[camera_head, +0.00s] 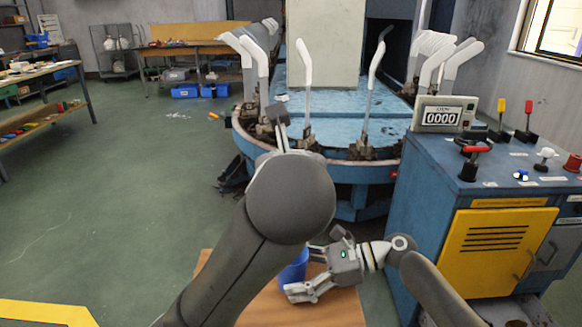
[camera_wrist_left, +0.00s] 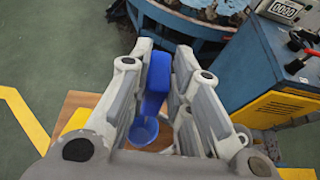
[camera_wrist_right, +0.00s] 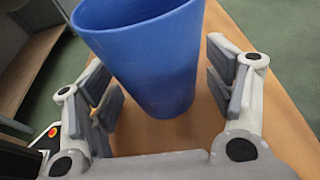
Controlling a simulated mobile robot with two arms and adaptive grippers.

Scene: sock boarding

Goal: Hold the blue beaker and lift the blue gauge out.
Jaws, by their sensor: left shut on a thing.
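The blue beaker (camera_head: 293,272) stands on a wooden surface, partly hidden by my left arm in the head view. My right gripper (camera_head: 312,273) is open, with a finger on either side of the beaker; in the right wrist view the beaker (camera_wrist_right: 160,60) is between the fingers with slight gaps. In the left wrist view my left gripper (camera_wrist_left: 158,85) is shut on the blue gauge (camera_wrist_left: 157,75). The gauge's far end overlaps the rim of the beaker (camera_wrist_left: 143,132); I cannot tell whether it is inside.
The wooden surface (camera_head: 335,308) has bare room around the beaker. A blue machine with upright white sock forms (camera_head: 305,70) stands behind. A blue control cabinet (camera_head: 430,200) with a yellow door (camera_head: 495,250) is to the right. Green floor lies open on the left.

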